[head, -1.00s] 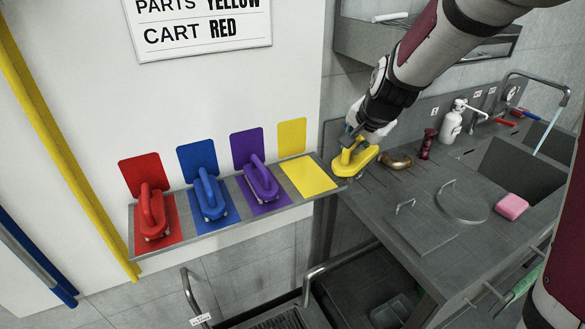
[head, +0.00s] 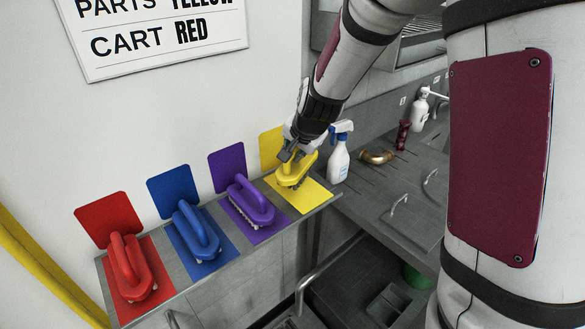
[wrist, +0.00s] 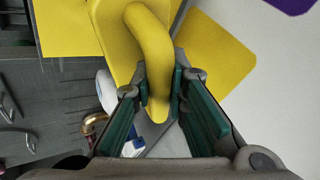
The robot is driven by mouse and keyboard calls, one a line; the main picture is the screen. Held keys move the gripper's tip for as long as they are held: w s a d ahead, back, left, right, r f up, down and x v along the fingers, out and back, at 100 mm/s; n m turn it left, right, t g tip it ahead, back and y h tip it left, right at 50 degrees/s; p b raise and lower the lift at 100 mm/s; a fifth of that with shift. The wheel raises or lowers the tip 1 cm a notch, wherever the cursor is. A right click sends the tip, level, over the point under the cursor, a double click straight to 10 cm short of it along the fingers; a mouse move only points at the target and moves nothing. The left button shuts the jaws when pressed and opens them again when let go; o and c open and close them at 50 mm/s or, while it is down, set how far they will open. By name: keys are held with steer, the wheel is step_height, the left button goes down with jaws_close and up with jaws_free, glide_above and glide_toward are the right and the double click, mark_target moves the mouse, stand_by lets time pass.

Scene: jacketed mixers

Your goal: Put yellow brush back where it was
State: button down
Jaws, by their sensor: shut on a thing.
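The yellow brush (head: 296,170) is in my gripper (head: 291,150), which is shut on its curved handle. In the head view the brush is over the yellow pad (head: 306,199) at the right end of the wall shelf, bristles down. I cannot tell whether the bristles touch the pad. The wrist view shows the yellow handle (wrist: 152,45) between the green-padded fingers of my gripper (wrist: 160,85). A yellow wall panel (head: 270,149) stands behind, partly hidden by my arm and the brush.
Purple (head: 247,201), blue (head: 196,230) and red (head: 134,269) brushes rest on matching pads along the shelf (head: 217,252) to the left. A white spray bottle (head: 339,158) stands close right, with a brass elbow (head: 377,157) on the counter beyond.

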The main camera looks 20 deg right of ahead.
mark_target(295, 165)
steer(key=shift+f, duration=2.15)
steer(key=shift+f, duration=0.15)
steer(key=c, duration=1.6)
jaws_free()
steer(key=shift+s, duration=0.1)
steer(key=s+a+r+n+p, duration=0.15)
steer(key=s+r+n, duration=0.35)
steer(key=s+r, duration=1.4)
steer(key=s+r+n, duration=0.1)
steer(key=s, duration=0.3)
steer(key=s+d+r+n, duration=0.1)
steer(key=s+n, duration=0.1)
steer(key=s, duration=0.3)
steer(key=s+d+r+n+g, duration=0.1)
steer(key=s+n, duration=0.1)
steer(key=s, duration=0.3)
steer(key=shift+s, duration=0.1)
